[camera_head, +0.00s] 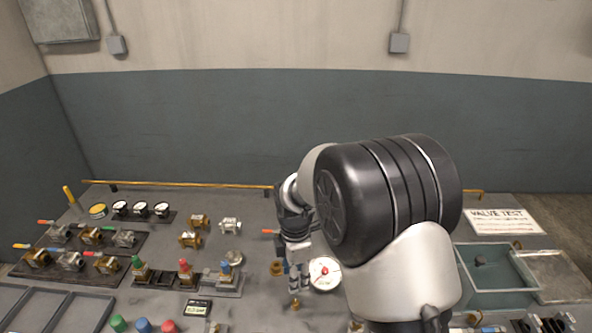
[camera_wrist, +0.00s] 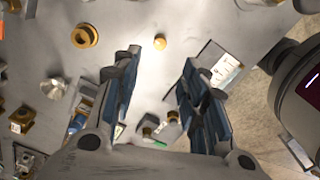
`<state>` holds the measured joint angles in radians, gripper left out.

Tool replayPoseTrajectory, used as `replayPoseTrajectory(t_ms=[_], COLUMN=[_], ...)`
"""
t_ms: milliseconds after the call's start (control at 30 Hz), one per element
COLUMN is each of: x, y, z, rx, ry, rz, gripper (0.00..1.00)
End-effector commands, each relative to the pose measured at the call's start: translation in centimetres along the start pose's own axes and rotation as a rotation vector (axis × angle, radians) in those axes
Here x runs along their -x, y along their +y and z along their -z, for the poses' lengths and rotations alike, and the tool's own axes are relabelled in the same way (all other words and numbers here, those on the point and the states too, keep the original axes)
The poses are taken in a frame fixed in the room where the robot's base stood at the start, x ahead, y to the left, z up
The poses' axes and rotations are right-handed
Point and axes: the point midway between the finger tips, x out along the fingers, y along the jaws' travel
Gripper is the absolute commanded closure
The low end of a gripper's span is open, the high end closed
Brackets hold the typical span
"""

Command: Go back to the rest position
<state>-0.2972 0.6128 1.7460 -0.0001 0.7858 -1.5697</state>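My gripper (camera_head: 296,284) hangs over the middle of the bench, pointing down. In the wrist view my gripper (camera_wrist: 161,62) has its two fingers well apart, with nothing held between them. A small brass fitting (camera_wrist: 160,42) shows just beyond the fingertips, and a brass ring (camera_wrist: 85,36) lies to the left. My arm hides part of the bench in the head view, so what lies behind it cannot be seen.
Several valves (camera_head: 91,235) fill the left racks. Fittings with green, red and blue tops (camera_head: 185,270) stand left of the gripper. A teal bin (camera_head: 497,293) and a VALVE TEST sign (camera_head: 504,222) are at right.

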Motion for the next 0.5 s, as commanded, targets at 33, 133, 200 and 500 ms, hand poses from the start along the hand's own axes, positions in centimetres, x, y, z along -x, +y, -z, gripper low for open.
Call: replayPoseTrajectory(t_ms=[33, 133, 200, 500], x=[0.3, 2.0, 4.4, 15.6], y=[-0.1, -0.6, -1.5, -10.4], z=[-0.1, -0.6, -1.4, -5.0], rx=[-0.008, -0.071, -0.162, -0.771], ry=[0.000, 0.000, 0.002, 0.047], rz=[-0.003, -0.021, -0.044, -0.178], gripper=[0.60, 0.60, 0.60, 0.60])
